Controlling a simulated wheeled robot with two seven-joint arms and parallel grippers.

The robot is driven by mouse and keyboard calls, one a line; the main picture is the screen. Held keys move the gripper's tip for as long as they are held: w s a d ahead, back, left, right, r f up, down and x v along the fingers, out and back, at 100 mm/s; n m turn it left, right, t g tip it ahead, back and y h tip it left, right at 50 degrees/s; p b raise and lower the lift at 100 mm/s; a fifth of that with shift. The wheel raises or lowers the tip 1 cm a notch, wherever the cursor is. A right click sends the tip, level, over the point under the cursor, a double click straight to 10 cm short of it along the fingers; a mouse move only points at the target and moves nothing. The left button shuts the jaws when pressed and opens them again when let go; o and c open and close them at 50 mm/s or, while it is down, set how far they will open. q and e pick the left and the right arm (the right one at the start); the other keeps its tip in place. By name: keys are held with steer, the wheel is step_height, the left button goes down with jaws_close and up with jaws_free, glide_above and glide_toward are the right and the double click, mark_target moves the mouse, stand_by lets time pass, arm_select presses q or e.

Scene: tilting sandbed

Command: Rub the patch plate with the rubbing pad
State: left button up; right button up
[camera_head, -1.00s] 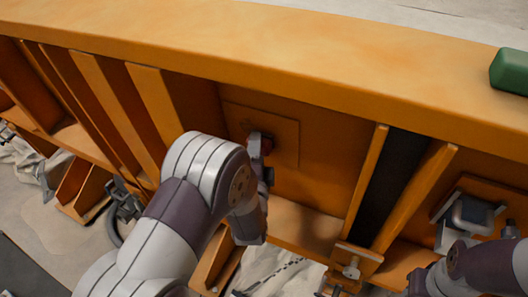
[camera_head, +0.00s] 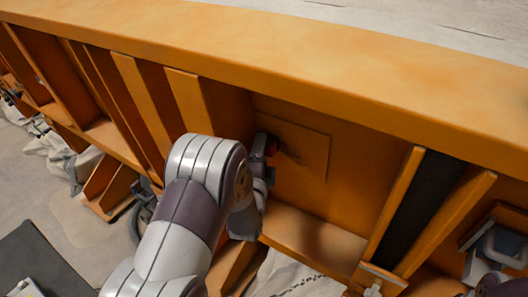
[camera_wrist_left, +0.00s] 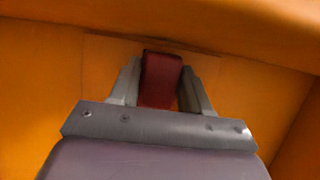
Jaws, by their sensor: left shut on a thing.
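The patch plate (camera_head: 312,150) is a thin orange square on the upright orange wall, right of my left gripper in the head view. In the left wrist view the plate (camera_wrist_left: 98,72) shows behind the fingers. My left gripper (camera_head: 268,158) is shut on the rubbing pad (camera_wrist_left: 161,80), a dark red block between its two fingers. I cannot tell whether the pad touches the plate.
Upright orange ribs (camera_head: 190,105) stand left of the plate, and another rib (camera_head: 395,205) beside a dark gap stands to the right. A wide orange top rail (camera_head: 270,50) runs above. A grey metal fitting (camera_head: 497,245) is at the right. Pale crumpled material (camera_head: 295,278) lies below.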

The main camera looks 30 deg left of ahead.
mark_target(273, 149)
arm_select(q)
steer(key=shift+r, duration=0.8)
steer(key=d, duration=0.3)
steer(key=shift+s+d+f, duration=0.15)
steer(key=shift+s+f, duration=0.05)
steer(key=shift+s+d, duration=0.15)
steer(key=shift+d, duration=1.35)
steer(key=shift+s+d, duration=0.15)
steer(key=shift+d, duration=1.3)
steer(key=shift+s+d, duration=0.15)
steer(key=shift+d, duration=1.35)
steer(key=shift+a, duration=0.1)
steer(key=s+f, duration=0.1)
steer(key=s, duration=0.5)
steer(key=shift+a, duration=0.2)
steer(key=s, duration=0.3)
steer(key=shift+a+f, duration=0.1)
steer(key=shift+f, duration=0.2)
